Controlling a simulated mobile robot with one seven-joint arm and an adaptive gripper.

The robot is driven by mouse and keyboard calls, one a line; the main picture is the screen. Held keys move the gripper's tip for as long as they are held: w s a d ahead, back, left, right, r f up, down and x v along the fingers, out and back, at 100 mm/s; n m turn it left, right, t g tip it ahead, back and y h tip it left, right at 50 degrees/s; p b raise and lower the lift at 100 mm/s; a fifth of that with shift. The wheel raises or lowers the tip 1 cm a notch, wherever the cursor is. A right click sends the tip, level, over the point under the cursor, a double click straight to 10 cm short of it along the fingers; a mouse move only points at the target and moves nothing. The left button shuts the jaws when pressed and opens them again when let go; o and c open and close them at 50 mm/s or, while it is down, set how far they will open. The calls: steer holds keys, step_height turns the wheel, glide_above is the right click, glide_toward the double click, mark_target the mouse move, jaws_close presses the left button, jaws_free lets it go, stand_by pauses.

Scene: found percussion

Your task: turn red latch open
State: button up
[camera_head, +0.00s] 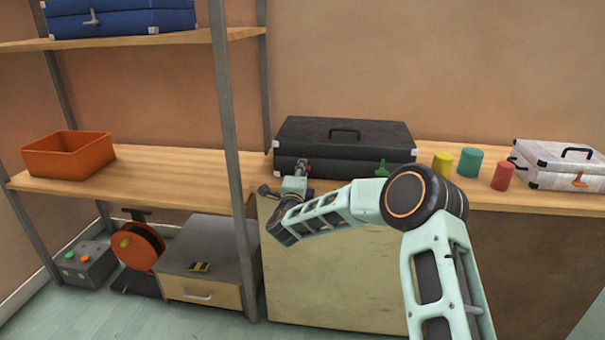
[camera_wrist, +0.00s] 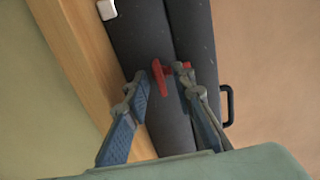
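The red latch (camera_wrist: 159,80) is a small T-shaped piece on the front of the black case (camera_head: 345,145), near the seam between lid and base. My gripper (camera_wrist: 162,74) is open, with one finger on each side of the latch. In the wrist view the right fingertip is very near the latch's short crossbar; I cannot tell if they touch. In the head view my gripper (camera_head: 299,171) is at the left part of the case front and partly hides the red latch (camera_head: 305,163). A green latch (camera_head: 382,168) is at the case's right. The case is closed.
The case stands on a wooden counter (camera_head: 540,198). Yellow (camera_head: 442,163), teal (camera_head: 470,162) and red (camera_head: 502,176) cylinders stand right of it, then a white case (camera_head: 560,165). A shelf post (camera_head: 228,120) rises close to the left. An orange bin (camera_head: 68,156) sits on the shelf.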

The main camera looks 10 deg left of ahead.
steer(key=shift+w, duration=0.15)
jaws_close()
